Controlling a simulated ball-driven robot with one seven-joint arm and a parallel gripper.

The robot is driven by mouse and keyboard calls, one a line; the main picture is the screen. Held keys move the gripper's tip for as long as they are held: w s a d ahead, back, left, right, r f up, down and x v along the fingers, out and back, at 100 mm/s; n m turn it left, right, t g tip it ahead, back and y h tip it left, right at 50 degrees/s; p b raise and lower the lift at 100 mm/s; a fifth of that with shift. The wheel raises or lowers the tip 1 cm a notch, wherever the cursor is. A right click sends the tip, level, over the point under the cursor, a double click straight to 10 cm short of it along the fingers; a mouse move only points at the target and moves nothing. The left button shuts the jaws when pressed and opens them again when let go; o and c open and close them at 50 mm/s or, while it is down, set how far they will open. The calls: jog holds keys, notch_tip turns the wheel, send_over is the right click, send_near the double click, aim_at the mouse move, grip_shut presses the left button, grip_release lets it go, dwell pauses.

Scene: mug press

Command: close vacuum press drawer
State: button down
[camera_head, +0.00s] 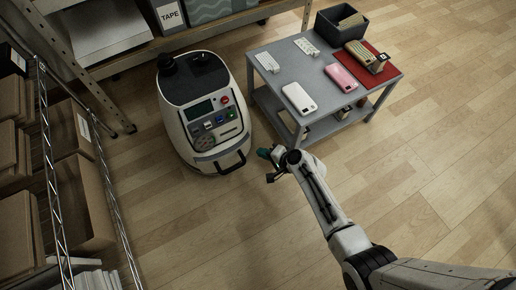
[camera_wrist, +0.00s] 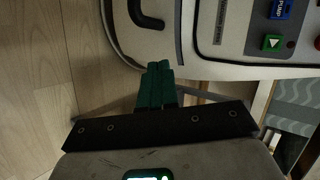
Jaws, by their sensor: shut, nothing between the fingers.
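The vacuum press (camera_head: 203,125) is a white rounded machine with a black top, standing on the floor left of centre. A black drawer handle (camera_head: 231,165) sticks out low at its front. In the wrist view the handle (camera_wrist: 147,16) shows at the top edge. I cannot tell how far the drawer is open. My gripper (camera_head: 265,153) is right of the handle, with a small gap. In the wrist view its green fingers (camera_wrist: 158,82) are together and empty, pointing at the white press body (camera_wrist: 190,60).
A grey table (camera_head: 285,75) with phone cases, a red mat (camera_head: 388,71) and a dark bin (camera_head: 337,22) stands right of the press. A wire rack (camera_head: 55,170) with cardboard boxes stands left. A shelf is behind. The floor in front is clear.

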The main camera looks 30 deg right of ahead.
jog(key=p+v, duration=0.3)
jog(key=v, duration=0.4)
jog(key=m+g+h+b, duration=0.15)
jog(key=m+b, duration=0.45)
jog(key=m, duration=1.2)
send_near(244, 144)
jog(key=shift+g+y, duration=0.25)
jog(key=shift+g, duration=0.2)
jog(key=x, duration=0.5)
jog(key=shift+d+f, duration=0.3)
jog(key=shift+d, duration=0.05)
jog(key=shift+w+a+r+b, duration=0.15)
jog(key=shift+w+a+b, duration=0.15)
jog(key=shift+w, duration=0.25)
